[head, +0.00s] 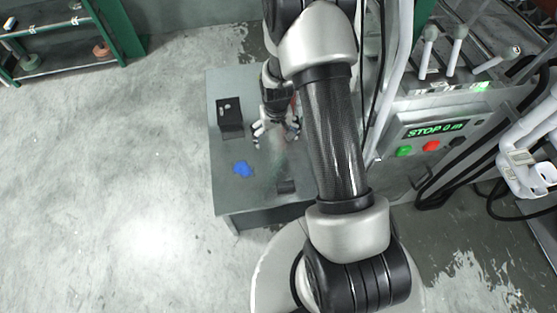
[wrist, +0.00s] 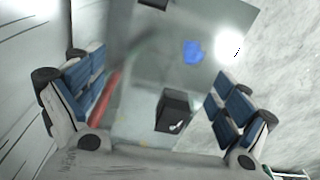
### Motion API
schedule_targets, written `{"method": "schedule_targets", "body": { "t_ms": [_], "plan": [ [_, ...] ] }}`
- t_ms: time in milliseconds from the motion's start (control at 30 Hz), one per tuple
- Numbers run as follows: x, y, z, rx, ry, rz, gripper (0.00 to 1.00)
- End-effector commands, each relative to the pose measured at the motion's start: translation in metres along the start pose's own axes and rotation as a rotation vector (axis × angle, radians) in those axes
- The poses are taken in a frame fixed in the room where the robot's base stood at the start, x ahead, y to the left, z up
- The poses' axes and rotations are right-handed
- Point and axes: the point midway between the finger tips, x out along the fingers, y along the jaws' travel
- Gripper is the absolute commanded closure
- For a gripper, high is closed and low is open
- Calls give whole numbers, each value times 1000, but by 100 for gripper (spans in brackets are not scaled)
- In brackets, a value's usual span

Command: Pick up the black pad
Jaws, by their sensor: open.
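A small flat dark pad (head: 286,187) lies near the front edge of the grey table in the head view, close beside my arm. In the wrist view a dark piece (wrist: 154,4) at the top edge, partly cut off, looks like the same pad. My gripper (head: 277,131) is open and empty above the table, farther back than the pad. Its two fingers (wrist: 160,92) stand wide apart in the wrist view, with nothing gripped.
A black box (head: 231,124) with small white pieces on top stands at the table's back left; it also shows between the fingers (wrist: 174,108). A blue cloth (head: 243,169) lies on the table (head: 225,190). A machine with a STOP display (head: 432,131) stands right.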

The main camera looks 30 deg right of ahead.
Motion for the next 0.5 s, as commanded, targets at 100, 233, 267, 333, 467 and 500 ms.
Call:
{"method": "schedule_targets", "body": {
  "t_ms": [100,233,267,333,467,500],
  "plan": [
    [65,11,18,26,-47,2,6],
    [113,19,36,45,-71,2,6],
    [121,20,40,48,-75,2,6],
    [136,22,47,53,-83,2,6],
    [154,24,54,58,-88,2,6],
    [160,24,56,58,-89,2,6]
  ]
}}
